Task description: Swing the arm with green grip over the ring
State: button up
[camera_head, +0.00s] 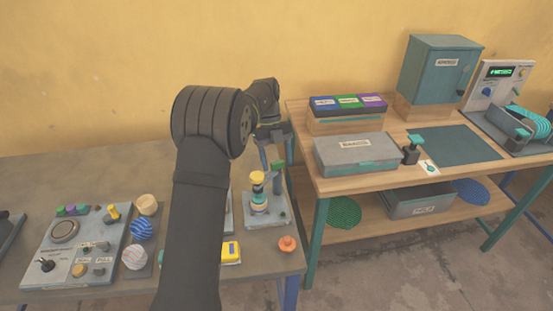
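A small press (266,218) with a pale grey base stands near the right end of the grey table. A green grip (278,177) sits on its swing arm at the right of the press. A yellow-topped column (257,178) stands to its left, above a ring-like seat (258,204); the exact ring is too small to tell. My gripper (276,160) is above and just behind the press, fingers pointing down and spread apart. It looks open and empty. Whether a finger touches the green grip cannot be told.
My arm hides the table's middle. A control panel (50,262) and several round pieces are on the left. A wooden bench (330,187) with boxes stands at the right.

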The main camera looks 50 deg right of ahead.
jog(key=v, duration=1.2)
dwell(0.6)
jog(key=x, duration=1.2)
